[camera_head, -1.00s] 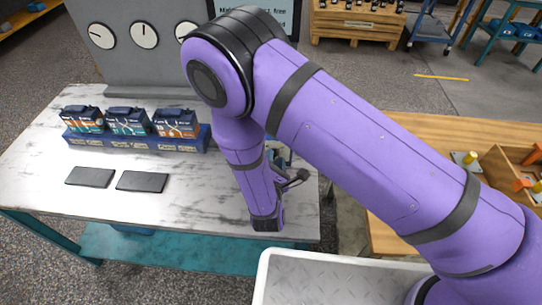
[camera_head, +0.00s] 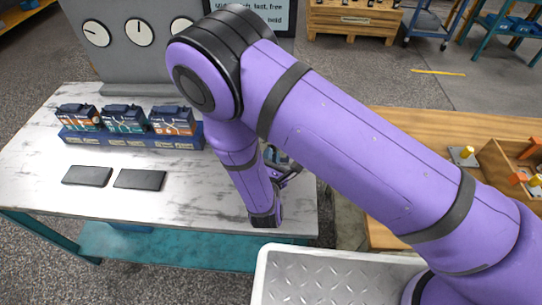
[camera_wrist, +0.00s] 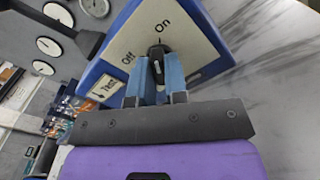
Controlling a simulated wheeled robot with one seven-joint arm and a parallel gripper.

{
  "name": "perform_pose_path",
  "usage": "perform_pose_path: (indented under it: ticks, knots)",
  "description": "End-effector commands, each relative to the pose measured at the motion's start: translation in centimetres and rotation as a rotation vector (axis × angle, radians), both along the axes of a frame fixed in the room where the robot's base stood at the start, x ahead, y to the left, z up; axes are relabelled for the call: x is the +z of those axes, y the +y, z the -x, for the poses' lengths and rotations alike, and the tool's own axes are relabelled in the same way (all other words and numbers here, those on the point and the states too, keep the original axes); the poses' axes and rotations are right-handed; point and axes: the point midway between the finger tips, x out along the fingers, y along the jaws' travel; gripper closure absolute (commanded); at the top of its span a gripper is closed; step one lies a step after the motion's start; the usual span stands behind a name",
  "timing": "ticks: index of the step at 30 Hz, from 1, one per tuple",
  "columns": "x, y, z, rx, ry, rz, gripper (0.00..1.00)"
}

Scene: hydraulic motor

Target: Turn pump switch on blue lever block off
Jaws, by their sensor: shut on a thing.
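The blue lever block (camera_wrist: 205,50) fills the upper middle of the wrist view. Its pale face carries the printed words On, Off and Test. A black switch knob (camera_wrist: 157,50) sits on this face, below the word On and right of Off. My gripper (camera_wrist: 158,68) is shut on the knob, with one blue finger on each side. The fingers partly hide the knob, so its exact setting is hard to read. In the head view my arm hides most of the block, and only a small part of it (camera_head: 276,156) shows behind my wrist.
A blue rack (camera_head: 130,138) with several small dark units stands at the left of the marble-topped table (camera_head: 200,190). Two dark flat plates (camera_head: 139,179) lie in front. A grey panel with round gauges (camera_head: 138,60) rises behind. A wooden bench (camera_head: 420,130) is at the right.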

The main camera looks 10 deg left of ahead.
Motion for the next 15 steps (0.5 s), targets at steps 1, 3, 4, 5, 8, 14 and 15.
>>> perform_pose_path:
  ticks: [1,3,4,5,8,14,15]
  knots:
    - [-0.02,0.01,0.06,0.001,-0.003,0.039,1.00]
    - [-0.03,0.04,0.09,0.002,-0.006,0.102,1.00]
    - [-0.04,0.05,0.09,0.003,-0.007,0.129,1.00]
    - [-0.04,0.03,0.08,0.003,-0.008,0.158,1.00]
    - [-0.04,0.02,0.10,0.002,-0.015,0.254,1.00]
    - [-0.06,0.01,0.11,0.002,-0.026,0.444,1.00]
    - [-0.06,0.02,0.11,0.002,-0.028,0.482,1.00]
